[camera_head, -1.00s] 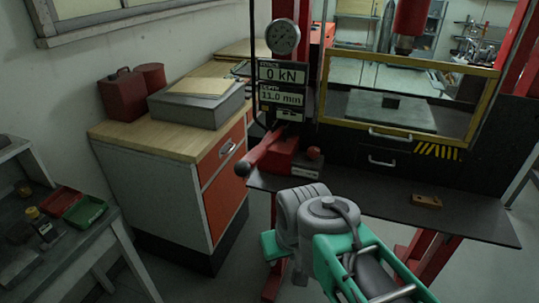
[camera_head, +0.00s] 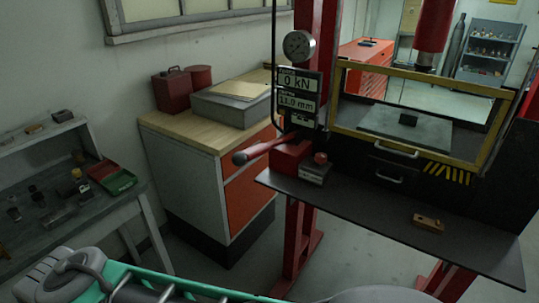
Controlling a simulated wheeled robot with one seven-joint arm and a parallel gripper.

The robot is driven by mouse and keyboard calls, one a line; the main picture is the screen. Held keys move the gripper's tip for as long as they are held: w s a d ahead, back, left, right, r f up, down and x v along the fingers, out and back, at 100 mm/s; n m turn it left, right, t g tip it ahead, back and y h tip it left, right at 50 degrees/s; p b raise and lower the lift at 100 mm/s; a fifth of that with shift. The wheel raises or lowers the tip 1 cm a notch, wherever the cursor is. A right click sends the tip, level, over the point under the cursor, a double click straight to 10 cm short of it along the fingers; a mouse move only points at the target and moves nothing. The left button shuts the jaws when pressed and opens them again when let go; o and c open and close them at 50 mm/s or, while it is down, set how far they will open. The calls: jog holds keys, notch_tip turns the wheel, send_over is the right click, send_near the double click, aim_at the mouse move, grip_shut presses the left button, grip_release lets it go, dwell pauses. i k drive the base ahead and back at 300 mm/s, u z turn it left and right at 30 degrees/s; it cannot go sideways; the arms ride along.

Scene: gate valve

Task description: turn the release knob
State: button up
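A small round red knob (camera_head: 320,158), which looks like the release knob, sits on a small grey labelled block (camera_head: 312,174). The block is beside the red pump body (camera_head: 290,153) on the dark press shelf (camera_head: 380,215). A red pump lever (camera_head: 262,148) reaches out to the left from the pump body. Nothing covers the knob in this view. My teal and grey arm crosses the bottom edge, well below and apart from the knob. My gripper is not in view.
A gauge (camera_head: 299,45) and a display (camera_head: 298,95) reading 0 kN and 11.0 mm stand above the pump. A yellow-framed guard (camera_head: 425,147) is to the right. A wooden block (camera_head: 428,222) lies on the shelf. A cabinet (camera_head: 205,180) and a bench (camera_head: 90,215) stand left.

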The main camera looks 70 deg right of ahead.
aim_at(320, 157)
jog(key=u, duration=0.1)
jog(key=k, duration=0.45)
jog(key=z, duration=0.9)
jog(key=i, duration=0.5)
